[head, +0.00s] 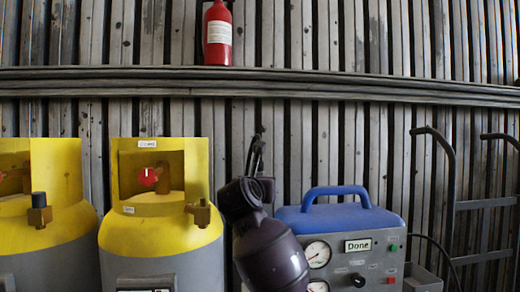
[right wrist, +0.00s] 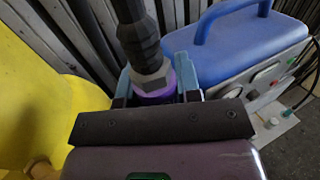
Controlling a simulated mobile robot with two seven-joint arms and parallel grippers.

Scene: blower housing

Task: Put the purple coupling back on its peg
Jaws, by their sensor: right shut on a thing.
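The purple coupling (right wrist: 153,98) shows in the right wrist view, below a grey hex nut and a ribbed black hose end (right wrist: 138,35). My right gripper (right wrist: 154,84) is shut on the coupling, with one blue-grey finger on each side. In the head view my dark right arm hides the coupling and fingers; a black hose piece (head: 257,155) rises above it. I cannot make out the peg in either view. My left gripper is not in view.
Yellow-topped grey cylinders (head: 158,230) stand left of my right arm. A grey machine with a blue handle (head: 335,193), gauges and a "Done" display (head: 358,245) stands close on the right. A hand truck (head: 452,200) is farther right. A red extinguisher (head: 217,35) is above, before the slatted wall.

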